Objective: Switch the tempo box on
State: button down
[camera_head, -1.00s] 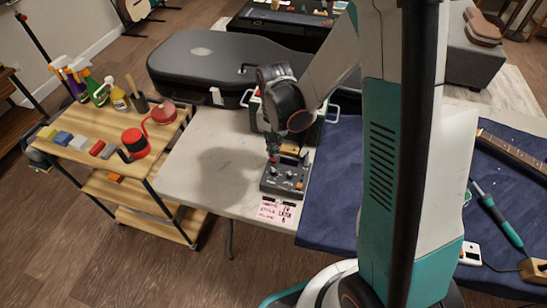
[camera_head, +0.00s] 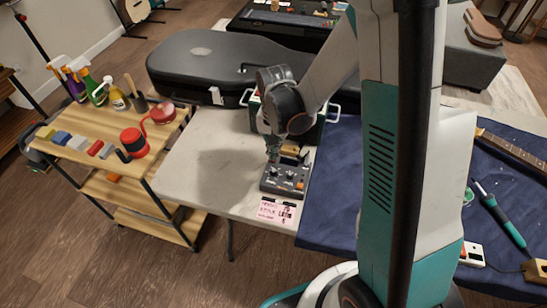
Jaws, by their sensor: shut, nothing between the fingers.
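The tempo box seems to be the dark grey device (camera_head: 285,182) with knobs and small controls on its top, near the front edge of the white table, beside the blue cloth. My gripper (camera_head: 273,157) points down over the back left part of this device. Its fingers are together and hold nothing. The fingertips are small here, and I cannot tell whether they touch the box. My wrist and forearm hide the area just behind it. The state of the switch is too small to read.
Pink notes (camera_head: 276,211) lie in front of the box. A dark green case with handles (camera_head: 318,126) stands behind it, and a black guitar case (camera_head: 195,62) lies farther back. A wooden cart (camera_head: 95,150) with bottles is at left. The white table (camera_head: 205,165) is clear left of the box.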

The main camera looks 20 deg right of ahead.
jog(key=shift+f, duration=0.15)
jog(key=shift+r+p, duration=2.3)
jog(key=shift+r, duration=1.25)
notch_tip(320, 180, up, 13)
jog(key=n+t, duration=0.3)
send_over(280, 170)
jog(key=s+r+n+t, duration=0.4)
jog(key=s+r, duration=0.2)
jog(key=s, duration=0.3)
jog(key=shift+s+r, duration=0.35)
jog(key=shift+r, duration=0.05)
